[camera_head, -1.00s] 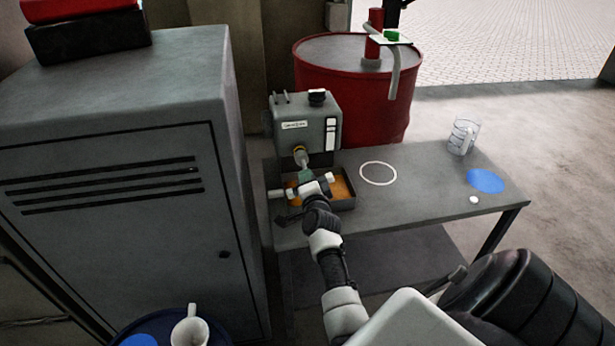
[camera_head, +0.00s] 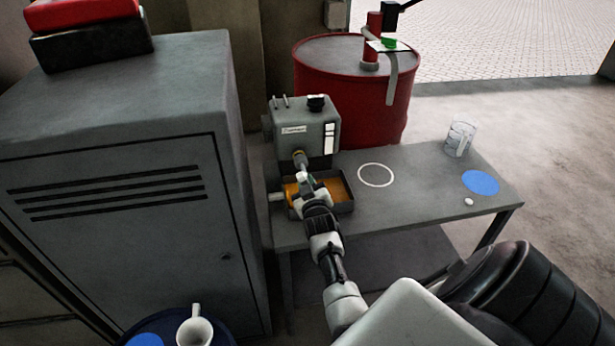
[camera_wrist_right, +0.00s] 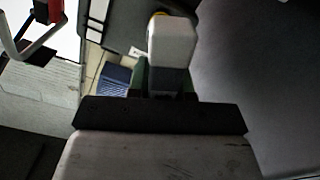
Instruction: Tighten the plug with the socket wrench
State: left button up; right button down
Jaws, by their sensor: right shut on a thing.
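The grey engine unit (camera_head: 305,128) stands at the back left of the bench. A small yellow ring (camera_head: 298,155) marks the plug location low on its front, and the plug itself is hidden. My right gripper (camera_head: 308,187) is just in front of it, above the tray. It is shut on the socket wrench (camera_head: 302,175), whose pale end points at the ring. The right wrist view shows the wrench's pale block (camera_wrist_right: 172,42) between green fingers, with a bit of yellow behind it. I cannot tell whether the socket fully seats on the plug. My left gripper is out of view.
A dark tray (camera_head: 346,207) with orange liquid sits under the unit. The bench (camera_head: 420,185) holds a white ring mark, a clear jug (camera_head: 460,138) and a blue disc (camera_head: 481,183). A red drum (camera_head: 350,90) stands behind; a grey cabinet (camera_head: 130,150) is at the left.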

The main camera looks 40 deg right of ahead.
jog(key=n, duration=0.3)
jog(key=shift+b, duration=0.3)
jog(key=n+b, duration=0.1)
jog(key=n, duration=0.4)
jog(key=n+b, duration=0.1)
jog(key=n, duration=0.2)
jog(key=shift+b, duration=0.3)
jog(key=n, duration=0.2)
jog(key=shift+r+n, duration=0.1)
jog(key=shift+n, duration=0.2)
jog(key=shift+b, duration=0.35)
jog(key=shift+w+d, duration=0.1)
